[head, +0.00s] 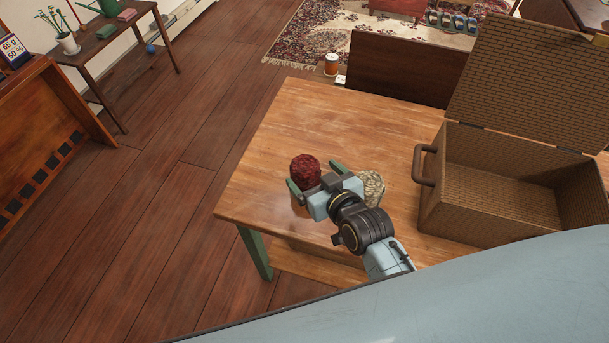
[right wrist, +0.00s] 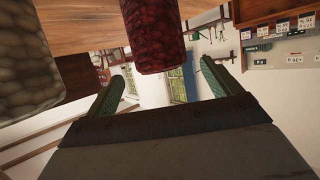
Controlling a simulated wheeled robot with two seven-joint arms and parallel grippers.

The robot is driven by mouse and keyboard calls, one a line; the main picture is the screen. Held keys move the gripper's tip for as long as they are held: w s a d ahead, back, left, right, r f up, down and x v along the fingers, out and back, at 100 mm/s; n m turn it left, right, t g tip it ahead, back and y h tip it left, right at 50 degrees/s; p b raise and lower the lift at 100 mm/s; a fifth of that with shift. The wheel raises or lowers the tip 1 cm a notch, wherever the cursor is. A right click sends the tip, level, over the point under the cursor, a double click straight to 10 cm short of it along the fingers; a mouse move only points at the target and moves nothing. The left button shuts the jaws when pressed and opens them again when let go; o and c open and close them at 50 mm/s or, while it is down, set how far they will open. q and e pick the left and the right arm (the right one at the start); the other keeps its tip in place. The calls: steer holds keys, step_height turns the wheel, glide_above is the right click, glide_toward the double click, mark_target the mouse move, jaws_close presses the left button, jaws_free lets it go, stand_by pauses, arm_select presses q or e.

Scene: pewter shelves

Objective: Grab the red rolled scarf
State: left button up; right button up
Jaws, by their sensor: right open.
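The red rolled scarf (head: 305,170) stands on the wooden table near its left edge in the head view. It also shows at the top middle of the right wrist view (right wrist: 155,35). My right gripper (head: 315,178) is open, with green fingers on either side of the red scarf in the picture. In the right wrist view, gaps show between the scarf and both fingers, and I see no contact. The scarf's lower part is partly hidden by the gripper in the head view. My left gripper is not in view.
A cream rolled scarf (head: 372,185) stands close to the right of my right gripper. An open wicker basket (head: 480,212) with its lid raised is on the table's right. The wooden table (head: 305,115) is clear behind the red scarf.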

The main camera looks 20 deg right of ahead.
mark_target(302, 164)
steer(key=shift+w+a+f, duration=0.1)
steer(key=shift+w+f, duration=0.2)
steer(key=shift+w, duration=0.35)
steer(key=shift+w+f, duration=0.1)
steer(key=shift+w, duration=0.05)
steer(key=shift+w+a, duration=0.15)
steer(key=shift+w, duration=0.1)
steer(key=x, duration=0.2)
steer(key=b+x, duration=0.1)
steer(key=shift+w+a+f, duration=0.1)
steer(key=shift+w+f, duration=0.2)
steer(key=shift+f, duration=0.1)
steer(key=shift+w+a+f+b, duration=0.1)
steer(key=shift+w+f+b, duration=0.05)
steer(key=shift+w+b, duration=0.25)
steer(key=shift+c, duration=0.8)
steer(key=c, duration=0.5)
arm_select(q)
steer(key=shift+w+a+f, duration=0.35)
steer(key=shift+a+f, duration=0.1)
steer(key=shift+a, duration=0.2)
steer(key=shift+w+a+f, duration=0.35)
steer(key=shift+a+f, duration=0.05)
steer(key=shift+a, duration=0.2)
arm_select(e)
steer(key=c, duration=0.5)
